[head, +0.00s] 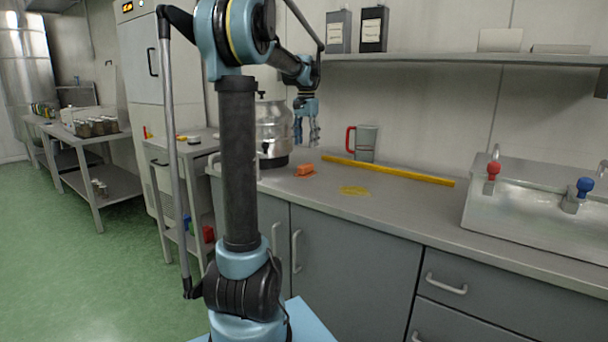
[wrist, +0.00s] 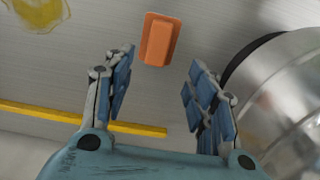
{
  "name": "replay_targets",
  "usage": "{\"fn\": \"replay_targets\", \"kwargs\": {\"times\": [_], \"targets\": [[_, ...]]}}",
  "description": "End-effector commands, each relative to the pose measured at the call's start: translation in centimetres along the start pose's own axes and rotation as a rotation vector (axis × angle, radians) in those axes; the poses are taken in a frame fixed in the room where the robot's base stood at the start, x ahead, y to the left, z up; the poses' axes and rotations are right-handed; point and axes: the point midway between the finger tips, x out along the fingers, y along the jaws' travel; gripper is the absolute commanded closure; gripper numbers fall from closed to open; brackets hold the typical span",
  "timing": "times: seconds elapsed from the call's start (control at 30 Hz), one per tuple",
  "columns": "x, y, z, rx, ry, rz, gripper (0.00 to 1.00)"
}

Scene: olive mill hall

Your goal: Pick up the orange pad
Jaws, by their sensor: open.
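The orange pad (head: 304,169) lies on the grey counter, to the right of the steel drum and near the yellow bar. It also shows in the wrist view (wrist: 160,40), a small rounded block lying flat, beyond my fingertips and roughly in line with the gap between them. My gripper (head: 307,142) hangs above the counter over the pad's area, pointing down. In the wrist view my gripper (wrist: 160,75) has its two blue fingers wide apart with nothing between them. The pad is apart from both fingers.
A steel drum (head: 273,130) stands close beside my gripper; its round side fills the right of the wrist view (wrist: 285,100). A yellow bar (head: 390,171), a yellow spill (head: 355,190) and a grey mug with red handle (head: 366,143) are nearby. A shelf (head: 460,59) runs above.

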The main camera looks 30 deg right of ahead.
Motion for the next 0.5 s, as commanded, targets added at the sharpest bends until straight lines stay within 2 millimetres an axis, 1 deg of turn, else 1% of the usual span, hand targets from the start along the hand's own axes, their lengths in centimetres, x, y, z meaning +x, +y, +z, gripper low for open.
{"fn": "replay_targets", "kwargs": {"times": [0.03, 0.2, 0.33, 0.5], "targets": [[1.0, 0.0, 0.0, 0.000, 0.000, 0.000, 0.48], [3.7, -0.1, 0.0, -0.002, 0.000, 0.000, 0.48], [5.1, -0.1, 0.0, -0.002, 0.000, 0.000, 0.48], [5.9, 0.0, 0.1, -0.002, 0.000, 0.000, 0.48]]}}
